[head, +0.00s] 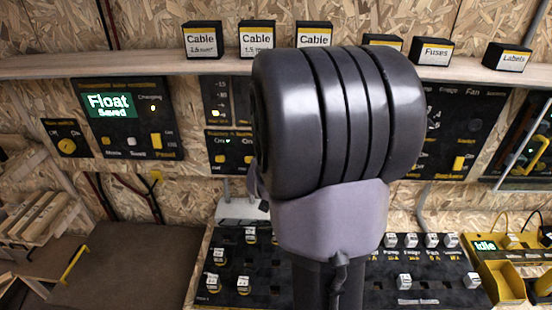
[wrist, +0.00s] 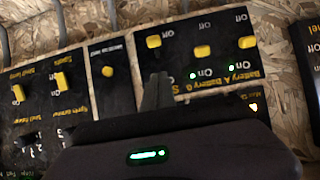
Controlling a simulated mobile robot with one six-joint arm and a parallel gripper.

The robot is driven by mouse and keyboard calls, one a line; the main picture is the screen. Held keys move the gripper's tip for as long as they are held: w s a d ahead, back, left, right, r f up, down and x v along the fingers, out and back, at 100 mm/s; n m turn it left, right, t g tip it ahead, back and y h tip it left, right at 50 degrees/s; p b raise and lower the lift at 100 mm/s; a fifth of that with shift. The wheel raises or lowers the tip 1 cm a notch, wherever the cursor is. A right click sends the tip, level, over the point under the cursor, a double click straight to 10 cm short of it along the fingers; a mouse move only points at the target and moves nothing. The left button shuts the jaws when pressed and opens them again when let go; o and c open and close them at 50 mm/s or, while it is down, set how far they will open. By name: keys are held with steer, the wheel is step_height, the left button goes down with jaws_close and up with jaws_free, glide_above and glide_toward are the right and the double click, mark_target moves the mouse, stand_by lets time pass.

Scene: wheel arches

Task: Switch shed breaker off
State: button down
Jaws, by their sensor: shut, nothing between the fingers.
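In the wrist view, which is upside down, a black battery panel (wrist: 219,30) has three yellow switches in a row, with On and Off marks. The right one (wrist: 246,42) and middle one (wrist: 202,51) have green lights lit beside them. The left one (wrist: 153,41) has no lit light showing, and my gripper hides the area below it. No label reading shed is legible, so I cannot tell which is the shed breaker. My gripper (wrist: 158,88) is shut and empty in front of this panel, just below the left switch in the picture. Contact cannot be made out.
My arm blocks the middle of the head view and hides my gripper there. A display panel reading Float (head: 109,103) is at left. A wooden shelf (head: 130,66) with small labelled boxes runs above. A board with white-labelled switches (head: 270,270) lies below.

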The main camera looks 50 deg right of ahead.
steer(key=s+a+f, duration=0.2)
steer(key=s+a, duration=0.2)
steer(key=shift+a, duration=0.15)
